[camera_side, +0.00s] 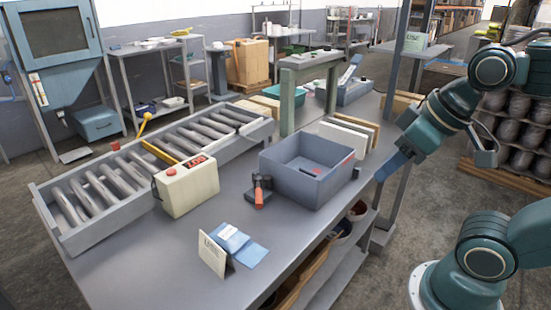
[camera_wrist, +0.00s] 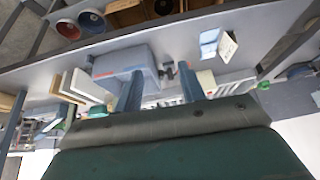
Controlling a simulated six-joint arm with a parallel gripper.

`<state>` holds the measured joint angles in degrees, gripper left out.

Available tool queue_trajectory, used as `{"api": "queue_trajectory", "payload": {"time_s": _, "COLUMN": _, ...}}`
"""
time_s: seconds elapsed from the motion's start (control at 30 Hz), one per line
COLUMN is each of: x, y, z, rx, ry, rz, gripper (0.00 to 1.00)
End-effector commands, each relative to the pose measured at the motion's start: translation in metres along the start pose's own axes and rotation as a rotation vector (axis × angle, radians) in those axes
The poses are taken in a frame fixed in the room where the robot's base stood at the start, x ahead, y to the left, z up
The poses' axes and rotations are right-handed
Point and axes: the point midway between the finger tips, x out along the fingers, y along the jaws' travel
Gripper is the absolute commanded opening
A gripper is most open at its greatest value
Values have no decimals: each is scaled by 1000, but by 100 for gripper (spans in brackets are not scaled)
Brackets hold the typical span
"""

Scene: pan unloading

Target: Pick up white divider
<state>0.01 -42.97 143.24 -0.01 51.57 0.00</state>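The white divider (camera_side: 343,139) is a thin, pale upright panel behind the grey bin in the side view, in front of tan wooden panels (camera_side: 366,130). In the wrist view the white divider (camera_wrist: 90,86) appears left of the bin, inverted with the scene. My gripper (camera_side: 386,170) is in the air to the right of the divider in the side view, apart from it. In the wrist view my gripper (camera_wrist: 160,92) shows two blue fingers spread apart with nothing held between them.
The grey bin (camera_side: 300,185) stands between the divider and the table's front. A roller conveyor (camera_side: 70,235), a cream box with a red display (camera_side: 190,188), an orange-handled tool (camera_side: 259,196) and a folded card (camera_side: 212,255) share the grey table (camera_side: 140,265).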

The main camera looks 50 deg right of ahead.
Motion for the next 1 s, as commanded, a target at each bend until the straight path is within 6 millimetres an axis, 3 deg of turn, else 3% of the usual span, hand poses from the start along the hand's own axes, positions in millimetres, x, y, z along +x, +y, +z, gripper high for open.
{"api": "queue_trajectory", "payload": {"time_s": 0.37, "x": -1, "y": 4, "z": -13, "rx": 0, "ry": -15, "rz": 8, "gripper": 40}}
{"api": "queue_trajectory", "payload": {"time_s": 0.67, "x": 0, "y": 24, "z": -65, "rx": -3, "ry": -74, "rz": 31, "gripper": 40}}
{"api": "queue_trajectory", "payload": {"time_s": 1.0, "x": 16, "y": 70, "z": -130, "rx": -6, "ry": -152, "rz": 49, "gripper": 40}}
